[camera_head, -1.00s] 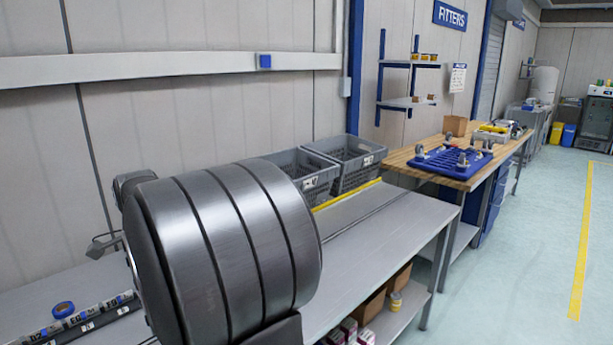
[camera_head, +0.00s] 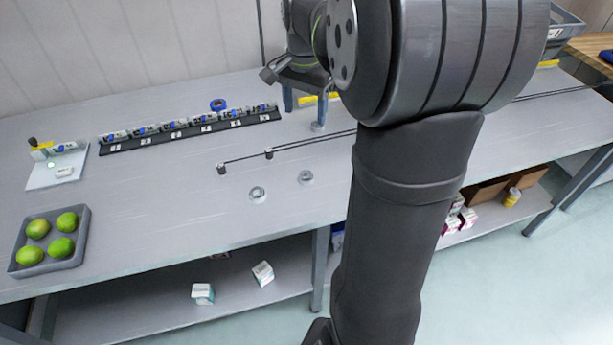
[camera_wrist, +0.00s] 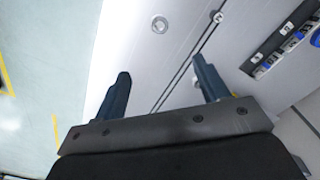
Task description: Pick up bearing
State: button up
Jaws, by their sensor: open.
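Two small metallic ring-like parts that look like bearings sit on the grey bench, a left one (camera_head: 257,194) and a right one (camera_head: 305,176). A third small metallic part (camera_head: 317,127) is by my gripper's fingers. My gripper (camera_head: 305,101) points down over the bench behind my own arm, which hides part of the bench. One round metallic part (camera_wrist: 159,24) lies beyond the fingertips there.
Thin rails end in small posts (camera_head: 221,168). A grey tray (camera_head: 82,243) of green fruit stands at the front left. Small boxes (camera_head: 203,293) are on the lower shelf.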

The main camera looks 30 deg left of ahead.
jog(key=f+n, duration=0.1)
jog(key=n, duration=1.4)
send_over(306, 175)
jog(key=f, duration=1.5)
jog(key=shift+s+a+f, duration=0.1)
jog(key=shift+s, duration=0.2)
jog(key=f, duration=0.5)
jog(key=shift+w, duration=0.25)
jog(key=c, duration=1.1)
